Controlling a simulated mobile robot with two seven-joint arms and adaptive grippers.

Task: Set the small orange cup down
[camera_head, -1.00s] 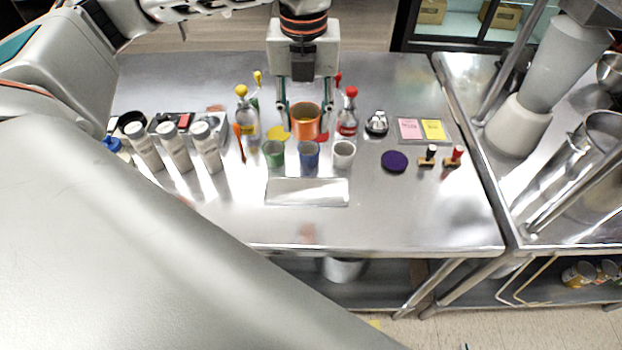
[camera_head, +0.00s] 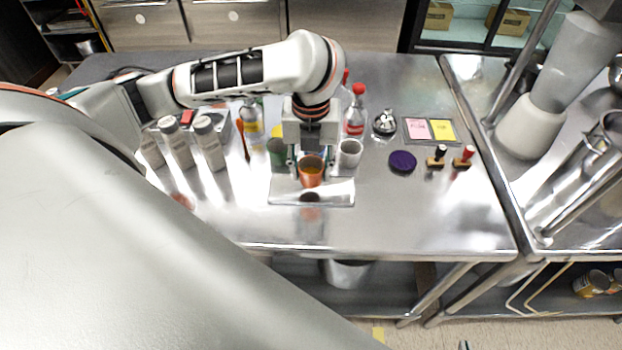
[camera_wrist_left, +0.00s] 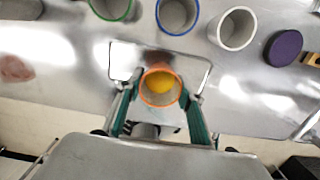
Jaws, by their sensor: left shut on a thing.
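The small orange cup (camera_head: 311,172) is upright between the fingers of my left gripper (camera_head: 307,170), which is shut on it. The cup is in front of the row of cups and over the shiny rectangular plate (camera_head: 338,194). Its dark reflection shows on the plate below, seemingly with a small gap. In the left wrist view, the orange rim (camera_wrist_left: 161,87) sits between the green fingers, with something yellow inside. The plate (camera_wrist_left: 123,57) shows around and behind it. The cup's base is hidden in that view. My right gripper is not in view.
Behind the plate are a green cup (camera_wrist_left: 112,10), a blue cup (camera_wrist_left: 177,15) and a white cup (camera_head: 350,153). White shakers (camera_head: 208,145) stand left; a red-capped bottle (camera_head: 355,112) stands behind. A purple disc (camera_head: 402,162) lies right. The front counter is clear.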

